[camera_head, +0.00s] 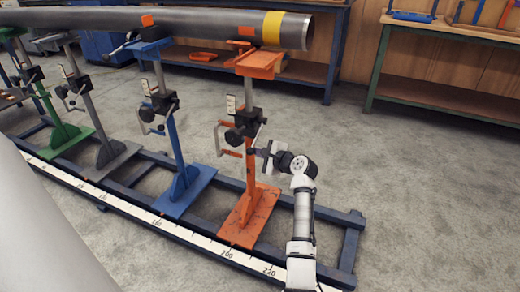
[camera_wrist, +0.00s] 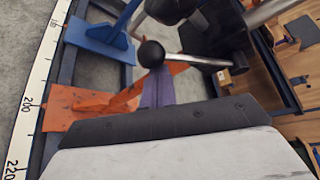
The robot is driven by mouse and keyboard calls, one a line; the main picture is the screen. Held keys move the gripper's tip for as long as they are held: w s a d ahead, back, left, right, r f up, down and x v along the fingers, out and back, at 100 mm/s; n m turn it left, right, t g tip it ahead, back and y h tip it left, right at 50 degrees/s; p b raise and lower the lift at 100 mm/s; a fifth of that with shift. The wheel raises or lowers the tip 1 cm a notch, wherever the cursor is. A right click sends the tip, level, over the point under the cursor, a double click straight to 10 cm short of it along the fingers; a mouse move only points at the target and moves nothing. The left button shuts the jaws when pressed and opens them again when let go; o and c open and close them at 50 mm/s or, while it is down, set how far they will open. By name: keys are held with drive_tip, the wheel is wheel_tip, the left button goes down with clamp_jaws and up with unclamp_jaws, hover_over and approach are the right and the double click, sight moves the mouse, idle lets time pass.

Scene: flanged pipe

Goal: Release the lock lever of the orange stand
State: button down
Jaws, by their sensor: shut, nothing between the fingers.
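The orange stand (camera_head: 249,212) stands on the blue rail frame, with a black clamp block (camera_head: 246,122) on its grey post. The clamp block also shows in the wrist view (camera_wrist: 222,38). The lock lever's black ball knob (camera_wrist: 151,53) is near the image centre in the wrist view, with its short rod running right toward the block. In the head view the knob (camera_head: 252,151) looks small beside my gripper (camera_head: 259,153). My gripper is at the right of the post, just below the block, shut and empty. Its fingertips (camera_wrist: 157,88) appear close to the knob; contact cannot be told.
A grey pipe (camera_head: 190,24) with a yellow band lies across the stands. A blue stand (camera_head: 184,190) is left of the orange one. A white scale (camera_head: 150,222) runs along the front. Floor to the right is clear.

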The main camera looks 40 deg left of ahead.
wheel_tip(320, 180, up, 12)
drive_tip(key=m+g+h+p, duration=0.2)
drive_tip(key=m+g+p, duration=0.2)
drive_tip(key=p, duration=2)
drive_tip(key=shift+s+f+m+g+p, duration=0.2)
drive_tip(key=shift+s+m+g+p, duration=0.15)
drive_tip(key=shift+m, duration=0.55)
drive_tip(key=shift+w, duration=0.1)
